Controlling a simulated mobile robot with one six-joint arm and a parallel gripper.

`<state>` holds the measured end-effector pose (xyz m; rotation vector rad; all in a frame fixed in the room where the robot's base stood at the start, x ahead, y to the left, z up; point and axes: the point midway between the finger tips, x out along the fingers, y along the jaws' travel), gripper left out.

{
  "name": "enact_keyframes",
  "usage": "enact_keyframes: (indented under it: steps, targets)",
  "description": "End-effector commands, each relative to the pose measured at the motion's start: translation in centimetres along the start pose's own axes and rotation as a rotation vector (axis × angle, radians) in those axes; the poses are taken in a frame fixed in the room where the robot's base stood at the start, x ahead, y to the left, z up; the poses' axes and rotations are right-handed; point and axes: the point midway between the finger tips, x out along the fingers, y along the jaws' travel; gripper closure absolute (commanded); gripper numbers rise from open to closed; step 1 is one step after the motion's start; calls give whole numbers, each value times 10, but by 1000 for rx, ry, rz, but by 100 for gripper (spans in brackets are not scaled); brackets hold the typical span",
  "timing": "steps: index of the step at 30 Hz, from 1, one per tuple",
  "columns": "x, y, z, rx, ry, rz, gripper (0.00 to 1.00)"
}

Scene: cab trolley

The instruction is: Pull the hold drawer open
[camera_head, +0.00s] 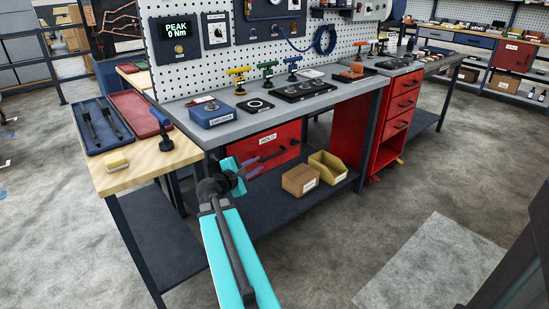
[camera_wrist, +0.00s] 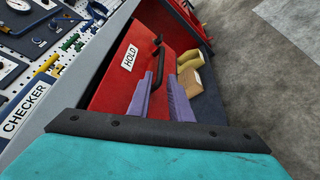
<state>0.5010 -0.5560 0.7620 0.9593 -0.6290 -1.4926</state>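The hold drawer (camera_head: 250,149) is a red front with a white HOLD label, hung under the grey bench top. It looks closed. Its dark handle (camera_head: 294,143) is at the right part of the front. In the wrist view, the red front (camera_wrist: 112,85) and black handle (camera_wrist: 160,42) lie ahead of the fingers. My gripper (camera_head: 259,164) is in front of the drawer, lower and left of the handle. Its two purple fingers (camera_wrist: 159,75) are apart with nothing held between them. The handle's lower end shows near the gap; the fingers do not appear to touch it.
A cardboard box (camera_head: 300,181) and a yellow bin (camera_head: 328,168) stand on the lower shelf (camera_head: 285,208), right of my gripper. A blue CHECKER box (camera_head: 212,113) sits on the bench top. A wooden side table (camera_head: 150,165) is at the left. Floor at the front right is clear.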

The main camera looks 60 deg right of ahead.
Motion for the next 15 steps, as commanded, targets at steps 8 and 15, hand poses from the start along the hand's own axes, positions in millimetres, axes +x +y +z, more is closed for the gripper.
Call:
enact_keyframes:
  steps: [8,15]
  targets:
    - [4,-2,4,2,-5,-5,81]
    - [13,-2,4,3,-7,-7,81]
